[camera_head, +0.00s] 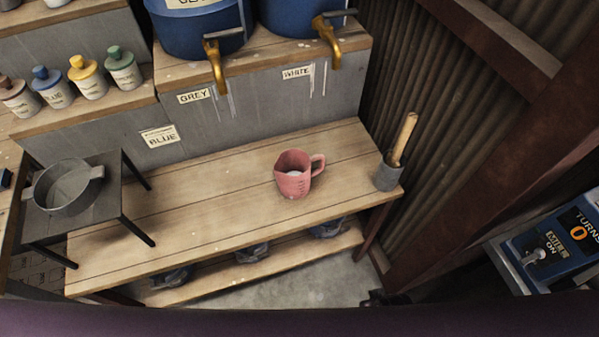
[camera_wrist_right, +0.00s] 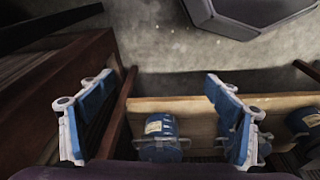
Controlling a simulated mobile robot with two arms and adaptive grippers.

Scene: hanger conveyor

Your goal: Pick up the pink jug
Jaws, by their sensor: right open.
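The pink jug (camera_head: 294,175) stands upright on the wooden bench, right of the bench's middle, with its handle to the right. Something pale shows inside it. In the right wrist view my right gripper (camera_wrist_right: 158,118) is open, with its two blue-padded fingers wide apart and nothing between them. A blue container (camera_wrist_right: 160,137) with a pale label shows beyond the fingers, on a wooden shelf. The jug is not visible in the right wrist view. Neither gripper shows clearly in the head view, and my left gripper is out of view.
The wooden bench (camera_head: 200,215) is bare around the jug. A grey cup with a wooden handle (camera_head: 390,168) stands at its right end. A grey pot (camera_head: 68,187) sits on a dark stand at left. Blue tanks with brass taps (camera_head: 216,65) overhang behind. A control box (camera_head: 550,245) is at right.

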